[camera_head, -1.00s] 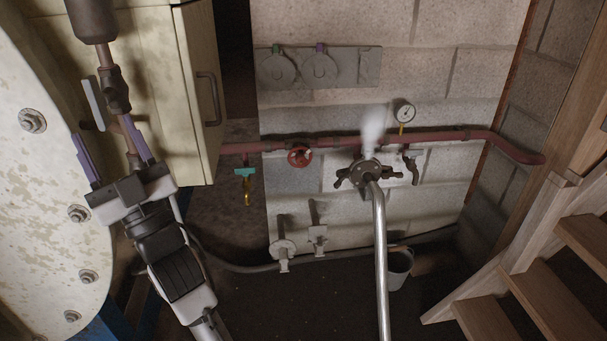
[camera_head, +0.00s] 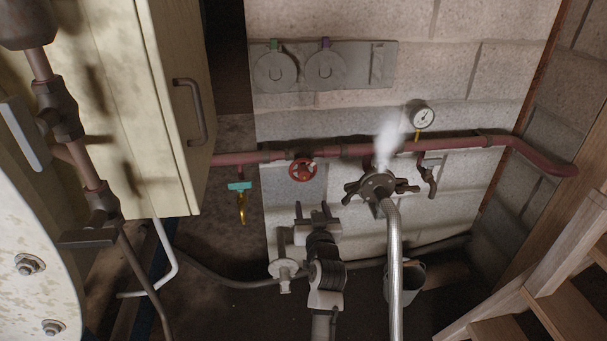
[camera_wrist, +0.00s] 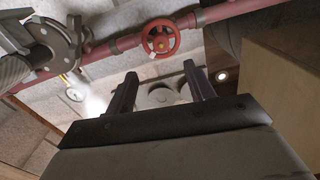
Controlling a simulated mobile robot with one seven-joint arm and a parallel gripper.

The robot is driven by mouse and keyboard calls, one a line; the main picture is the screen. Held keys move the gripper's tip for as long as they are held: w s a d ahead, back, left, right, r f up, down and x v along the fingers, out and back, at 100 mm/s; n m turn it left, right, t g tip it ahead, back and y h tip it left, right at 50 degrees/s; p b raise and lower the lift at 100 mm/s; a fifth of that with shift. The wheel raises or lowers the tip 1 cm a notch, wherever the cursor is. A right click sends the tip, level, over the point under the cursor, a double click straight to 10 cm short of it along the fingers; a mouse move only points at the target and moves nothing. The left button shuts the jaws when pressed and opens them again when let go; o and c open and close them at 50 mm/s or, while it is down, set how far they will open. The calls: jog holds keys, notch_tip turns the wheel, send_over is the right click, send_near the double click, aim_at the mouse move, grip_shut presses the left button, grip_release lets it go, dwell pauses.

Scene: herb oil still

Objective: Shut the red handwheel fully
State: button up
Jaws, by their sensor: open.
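The red handwheel (camera_head: 303,169) sits on the red pipe along the block wall, near the middle of the head view. In the wrist view the handwheel (camera_wrist: 160,39) shows beyond my fingertips, near the top centre. My gripper (camera_head: 317,212) is below the handwheel in the head view, with its fingers pointing up toward the wall. In the wrist view its two fingers (camera_wrist: 160,82) are spread apart with nothing between them. The gripper and the handwheel are apart. I cannot tell how far the handwheel is turned.
A dark clamp fitting (camera_head: 376,187) with a shiny metal pipe (camera_head: 395,255) stands right of my gripper, with white steam above it. A gauge (camera_head: 423,118) and a teal-handled valve (camera_head: 240,186) flank the handwheel. A cream cabinet (camera_head: 172,100) is at left, wooden stairs (camera_head: 555,275) at right.

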aim_at(304, 177)
jog(key=w, duration=0.4)
jog(key=w+a+p, duration=0.1)
jog(key=w, duration=0.3)
jog(key=w+a, duration=0.1)
jog(key=w, duration=0.4)
jog(key=shift+a+r, duration=0.1)
jog(key=shift+a, duration=0.15)
jog(key=c, duration=1)
jog(key=shift+o, duration=0.2)
